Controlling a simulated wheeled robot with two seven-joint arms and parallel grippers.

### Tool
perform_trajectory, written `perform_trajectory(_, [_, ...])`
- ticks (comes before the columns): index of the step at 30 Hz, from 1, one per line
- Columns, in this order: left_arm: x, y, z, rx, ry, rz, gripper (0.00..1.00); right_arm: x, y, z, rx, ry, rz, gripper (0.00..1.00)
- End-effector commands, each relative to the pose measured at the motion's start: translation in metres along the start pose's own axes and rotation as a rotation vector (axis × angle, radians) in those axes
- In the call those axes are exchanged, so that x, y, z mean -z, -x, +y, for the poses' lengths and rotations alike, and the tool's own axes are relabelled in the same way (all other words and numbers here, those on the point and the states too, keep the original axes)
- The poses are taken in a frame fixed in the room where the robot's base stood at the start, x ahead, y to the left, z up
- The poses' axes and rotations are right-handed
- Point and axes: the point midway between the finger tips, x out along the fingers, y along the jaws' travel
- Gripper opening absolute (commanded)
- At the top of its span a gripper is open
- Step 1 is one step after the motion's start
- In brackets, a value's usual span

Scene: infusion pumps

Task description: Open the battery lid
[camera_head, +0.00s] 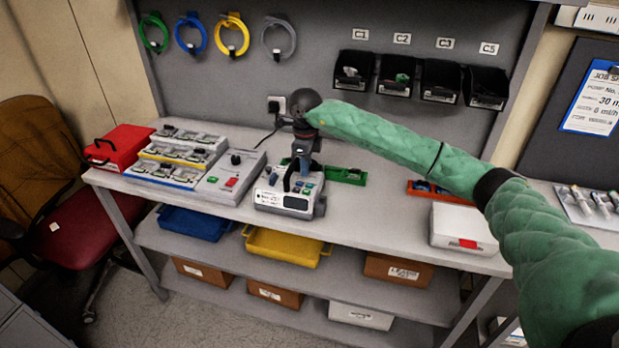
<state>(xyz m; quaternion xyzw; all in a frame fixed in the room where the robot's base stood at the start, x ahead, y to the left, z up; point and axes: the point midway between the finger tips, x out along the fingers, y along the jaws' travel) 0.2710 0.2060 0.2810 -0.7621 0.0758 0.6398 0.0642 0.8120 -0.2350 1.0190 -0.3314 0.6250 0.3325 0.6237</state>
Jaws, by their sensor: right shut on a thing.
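The white infusion pump (283,201), with a small display and buttons on its front, stands near the front edge of the workbench, left of centre. My right gripper (297,180) reaches down over it from above and is shut on a part at the top of the pump. The fingers and a dark handle-like shape overlap, so the exact part held is unclear. I cannot make out the battery lid; the gripper covers part of the pump's top and back. My left gripper is not in view.
A grey box with a red button (232,180) and a rack of modules (180,155) stand left of the pump. A green tray (345,175) lies behind it to the right. A white case (462,224) sits farther right. The bench front between pump and case is clear.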

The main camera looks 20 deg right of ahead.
Motion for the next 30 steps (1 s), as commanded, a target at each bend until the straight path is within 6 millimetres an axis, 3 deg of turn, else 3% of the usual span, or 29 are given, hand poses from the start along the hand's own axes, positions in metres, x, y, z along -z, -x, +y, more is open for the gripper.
perform_trajectory(30, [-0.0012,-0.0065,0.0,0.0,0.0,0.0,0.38,0.0041,0.0103,-0.0008,0.002,-0.001,-0.001,0.08])
